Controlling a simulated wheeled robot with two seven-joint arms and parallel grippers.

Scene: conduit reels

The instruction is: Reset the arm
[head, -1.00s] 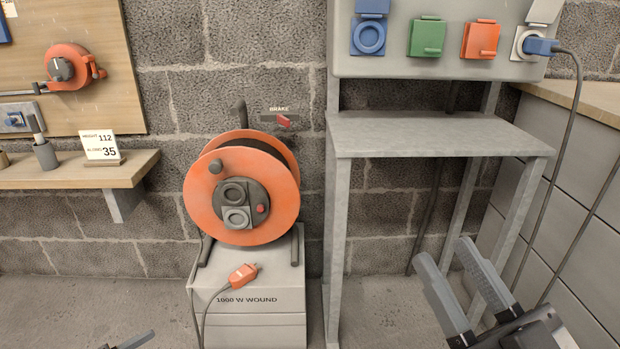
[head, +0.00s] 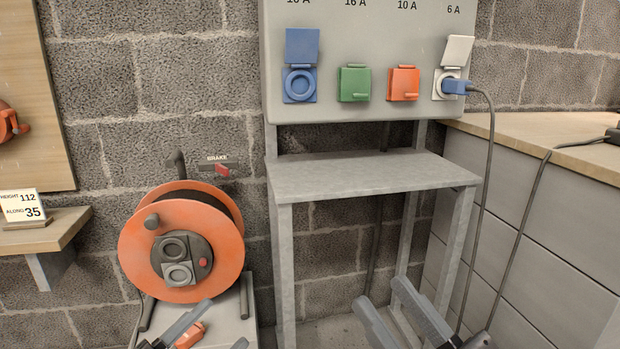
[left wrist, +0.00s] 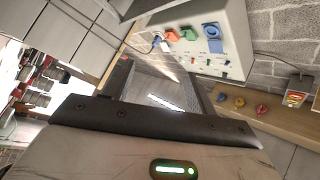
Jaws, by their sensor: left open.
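My left gripper (head: 226,322) is at the bottom of the head view, left of centre, in front of the reel's box. Its fingers are apart; they also show apart in the left wrist view (left wrist: 158,75), with nothing seen between them. My right gripper (head: 379,291) is at the bottom, right of centre, in front of the metal stand. Its two fingers are apart and nothing is between them. The orange reel (head: 134,246) stands upright on its grey box. An orange plug (head: 191,337) is partly hidden behind a left finger.
A metal stand (head: 370,175) carries a socket panel (head: 345,105) with blue, green, orange and white sockets. A blue plug (head: 457,87) sits in the white one, its cable hanging down. A counter (head: 560,140) is at the right.

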